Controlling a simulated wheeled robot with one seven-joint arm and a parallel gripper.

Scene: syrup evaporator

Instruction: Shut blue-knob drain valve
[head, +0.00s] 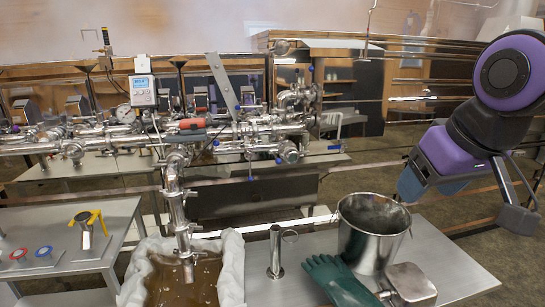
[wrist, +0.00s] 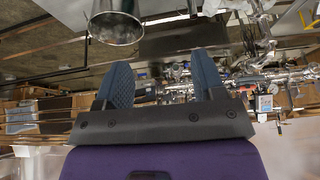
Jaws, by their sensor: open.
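Steel piping with valves (head: 240,135) runs across the left and middle of the head view. Several small blue knobs or handle ends show on it, among them one at the lower middle (head: 278,160) and one at the right end (head: 335,147). I cannot tell which is the drain valve or how it is turned. My gripper (head: 430,188) is at the right of the head view, well apart from the piping. In the wrist view my gripper (wrist: 159,62) has its two blue fingers spread with nothing between them. The piping (wrist: 265,78) also shows there, turned over.
A cloth-lined vessel (head: 232,265) of brown liquid sits under the spout. A grey side table (head: 120,225) is at left.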

